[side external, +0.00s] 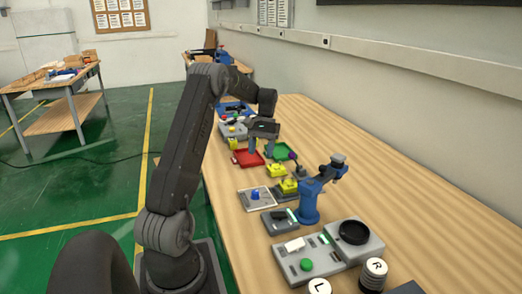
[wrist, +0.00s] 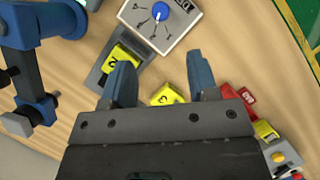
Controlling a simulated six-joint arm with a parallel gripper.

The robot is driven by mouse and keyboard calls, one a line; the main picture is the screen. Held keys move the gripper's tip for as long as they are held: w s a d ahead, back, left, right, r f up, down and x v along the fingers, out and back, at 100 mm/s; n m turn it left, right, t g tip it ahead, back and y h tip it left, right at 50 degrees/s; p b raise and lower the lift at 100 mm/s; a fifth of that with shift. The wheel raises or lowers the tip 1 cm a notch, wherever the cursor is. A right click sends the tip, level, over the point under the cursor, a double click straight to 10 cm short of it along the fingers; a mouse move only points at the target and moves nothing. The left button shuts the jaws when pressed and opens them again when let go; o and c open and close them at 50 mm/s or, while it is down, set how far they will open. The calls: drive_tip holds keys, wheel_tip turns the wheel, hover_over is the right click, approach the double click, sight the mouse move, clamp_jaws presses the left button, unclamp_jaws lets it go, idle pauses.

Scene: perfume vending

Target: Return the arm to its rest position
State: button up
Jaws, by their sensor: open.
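My gripper (side external: 263,140) is at the end of my raised dark arm, above the far half of the wooden table (side external: 375,210). In the wrist view my gripper (wrist: 160,88) has its two blue-grey fingers spread apart with nothing held between them. A yellow block (wrist: 166,95) lies below, seen in the gap between the fingers. Another yellow block (wrist: 122,60) sits in a grey holder beside the left finger.
A blue stand (side external: 308,203) rises from the table, right of my arm. A dial box (side external: 257,198), a red tray (side external: 247,158), a green tray (side external: 281,151) and a grey console with a green button (side external: 306,265) stand on the table. A wall runs along the right.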

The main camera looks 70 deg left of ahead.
drive_tip(key=d+r+m+t+y, duration=0.1)
drive_tip(key=d+r+m, duration=0.1)
drive_tip(key=d+r, duration=0.35)
drive_tip(key=w+d+r+m+t+y, duration=0.1)
drive_tip(key=d+r+y, duration=0.1)
drive_tip(key=d, duration=0.7)
drive_tip(key=d+r+m+t+y, duration=0.1)
drive_tip(key=d+r+m, duration=0.1)
drive_tip(key=d+r, duration=0.35)
drive_tip(key=s+d+m+t, duration=0.2)
drive_tip(key=s+d, duration=0.4)
drive_tip(key=d, duration=0.3)
drive_tip(key=s+d+f+m+t, duration=0.1)
drive_tip(key=s+d+m+t, duration=0.2)
drive_tip(key=d, duration=0.6)
drive_tip(key=s, duration=0.2)
drive_tip(key=shift+s+f+t, duration=0.25)
drive_tip(key=shift+s+t, duration=0.05)
drive_tip(key=shift+s, duration=0.1)
